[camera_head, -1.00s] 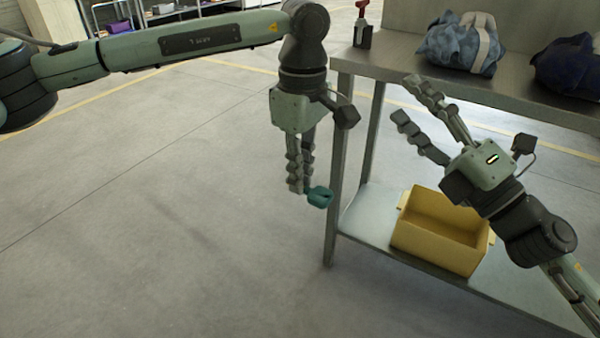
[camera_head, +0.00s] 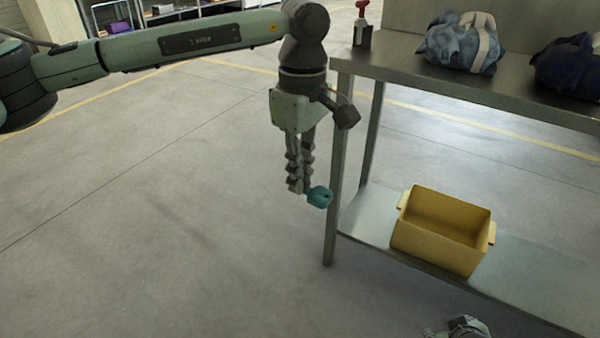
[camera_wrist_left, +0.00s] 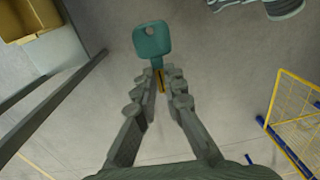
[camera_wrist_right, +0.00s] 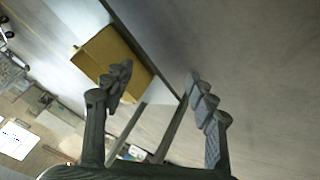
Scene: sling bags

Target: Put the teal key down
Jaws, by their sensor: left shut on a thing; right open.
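The teal key (camera_head: 319,197) is held at the fingertips of my left gripper (camera_head: 300,190), which points down to the left of the table's front leg, above the floor. In the left wrist view the key's teal head (camera_wrist_left: 152,41) sticks out past the closed fingertips (camera_wrist_left: 160,80), and a brass-coloured part shows between the fingers. My right gripper shows only in part at the bottom edge of the head view (camera_head: 458,328). In the right wrist view its fingers (camera_wrist_right: 160,80) are spread apart with nothing between them.
A metal table (camera_head: 480,85) carries a light blue bag (camera_head: 455,48), a dark blue bag (camera_head: 572,68) and a red-topped bottle (camera_head: 362,30). A yellow bin (camera_head: 425,250) stands empty on its lower shelf (camera_head: 365,215). The floor at the left is clear.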

